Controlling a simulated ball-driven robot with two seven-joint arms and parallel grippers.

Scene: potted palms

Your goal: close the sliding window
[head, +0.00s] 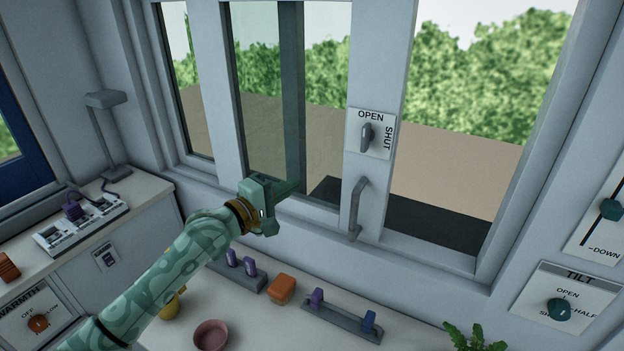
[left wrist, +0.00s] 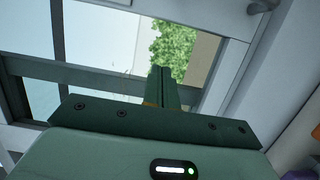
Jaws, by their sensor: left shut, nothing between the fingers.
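The sliding window's pale sash stile (head: 375,70) stands mid-frame in the head view, with a grey pull handle (head: 356,208) low on it. Above the handle, a plate marked OPEN and SHUT carries an upright grey latch (head: 367,137) lined up with OPEN. Right of the stile the window opening looks clear; tinted glass (head: 265,140) lies to the left. My left gripper (head: 292,187) is shut and empty, in front of the lower glass, left of the handle and apart from it. Its closed fingers (left wrist: 164,87) point toward the window in the left wrist view. My right gripper is out of view.
Below the window, a counter holds an orange block (head: 282,288), a pink bowl (head: 211,335) and a rack with purple and blue pegs (head: 340,322). A lamp (head: 106,100) and switch panel (head: 80,222) stand left. A TILT dial (head: 559,309) is at right.

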